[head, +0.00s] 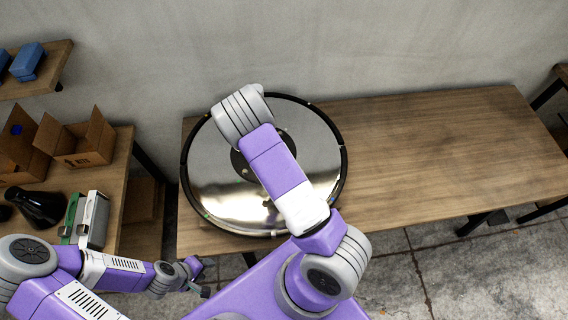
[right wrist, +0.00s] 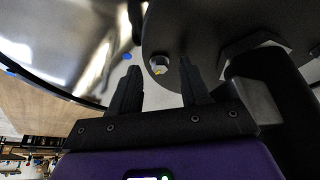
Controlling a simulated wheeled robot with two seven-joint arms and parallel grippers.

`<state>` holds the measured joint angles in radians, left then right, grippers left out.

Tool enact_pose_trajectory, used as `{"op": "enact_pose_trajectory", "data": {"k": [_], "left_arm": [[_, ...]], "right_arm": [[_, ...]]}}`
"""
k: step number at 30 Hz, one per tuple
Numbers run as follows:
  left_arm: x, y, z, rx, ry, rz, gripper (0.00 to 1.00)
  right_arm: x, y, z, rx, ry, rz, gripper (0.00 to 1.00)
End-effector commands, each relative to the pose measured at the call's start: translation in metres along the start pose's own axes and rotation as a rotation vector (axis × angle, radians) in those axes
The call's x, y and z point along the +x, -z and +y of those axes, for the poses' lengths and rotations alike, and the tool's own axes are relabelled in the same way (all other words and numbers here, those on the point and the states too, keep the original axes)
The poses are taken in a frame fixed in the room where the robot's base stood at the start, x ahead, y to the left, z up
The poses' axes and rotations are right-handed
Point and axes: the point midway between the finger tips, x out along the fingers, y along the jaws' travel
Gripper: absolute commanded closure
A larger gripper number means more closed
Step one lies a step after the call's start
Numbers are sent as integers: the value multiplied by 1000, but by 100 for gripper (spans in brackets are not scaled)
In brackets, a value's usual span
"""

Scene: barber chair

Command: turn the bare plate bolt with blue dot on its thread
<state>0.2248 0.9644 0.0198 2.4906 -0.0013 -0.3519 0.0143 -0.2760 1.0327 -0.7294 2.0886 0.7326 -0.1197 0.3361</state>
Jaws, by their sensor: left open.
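A round chrome plate (head: 215,185) with a dark rim lies on the wooden table, with a dark central disc (head: 240,162). It also shows in the right wrist view (right wrist: 60,40), with the dark disc (right wrist: 215,25) beside it. A bolt (right wrist: 158,65) with a yellowish mark sits at the disc's edge. A blue dot (right wrist: 127,57) shows on the chrome left of that bolt. My right gripper (right wrist: 160,72) is open, its fingers either side of the bolt in the picture; contact cannot be told. My arm hides it in the head view. My left gripper (head: 201,282) is open and empty, away from the plate.
The wooden table (head: 440,140) is clear to the right of the plate. A bench at left holds an open cardboard box (head: 85,145), a black object (head: 38,207) and green and white items (head: 93,215). A wall stands behind. A dark block (right wrist: 270,85) is right of my right fingers.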

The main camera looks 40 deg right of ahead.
Motion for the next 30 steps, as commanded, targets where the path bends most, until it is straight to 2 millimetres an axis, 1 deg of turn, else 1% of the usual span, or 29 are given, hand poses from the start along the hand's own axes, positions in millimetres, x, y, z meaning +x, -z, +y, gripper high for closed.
{"op": "enact_pose_trajectory", "data": {"k": [5, 7, 11, 15, 18, 21, 24, 30], "left_arm": [[0, 0, 0, 0, 0, 0, 54], [-2, 0, 1, 0, 0, 0, 54], [-6, 0, 2, 0, 0, 0, 54], [-13, 0, 5, 0, 0, 0, 54], [-16, -1, 6, 0, 0, 0, 54], [-18, -1, 7, 0, 0, 0, 54], [-19, -1, 7, 0, 0, 0, 54], [-18, -1, 7, 0, 0, 0, 54]], "right_arm": [[-2, 0, 0, 0, 1, 1, 54], [-7, 0, -1, -1, 2, 1, 54], [-27, 1, -1, -2, 3, 2, 54], [-51, 1, -1, -2, 3, 2, 54], [-64, 1, -1, -2, 2, 1, 54], [-72, 1, 0, -1, 1, 1, 54], [-76, 0, 0, 0, 1, 0, 54], [-76, 0, 0, 0, 0, 0, 54]]}}
